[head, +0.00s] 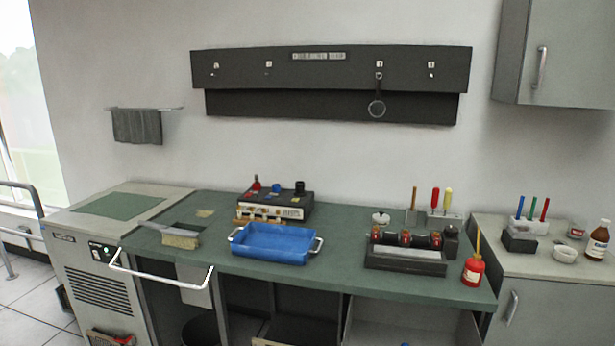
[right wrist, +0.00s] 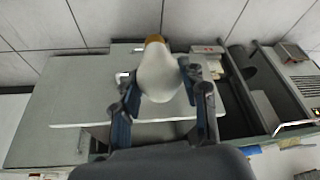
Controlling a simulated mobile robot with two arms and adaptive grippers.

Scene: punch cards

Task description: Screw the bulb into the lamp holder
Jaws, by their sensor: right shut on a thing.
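A white bulb (right wrist: 157,70) with a brass-coloured base shows in the right wrist view. My right gripper (right wrist: 161,86) is shut on its rounded glass, with a blue-and-dark finger on each side. The base points away from the gripper, toward the top of the picture. In the head view a small round white fitting (head: 380,218) stands at the back of the green bench; it may be the lamp holder, but it is too small to tell. Neither gripper shows in the head view.
The green bench (head: 335,268) carries a blue tray (head: 272,243), a brush (head: 180,238), a box with knobs (head: 275,205), a dark rack (head: 405,262) and a red oil can (head: 473,270). A side counter (head: 500,235) at right holds a small white bowl (head: 565,254) and bottles.

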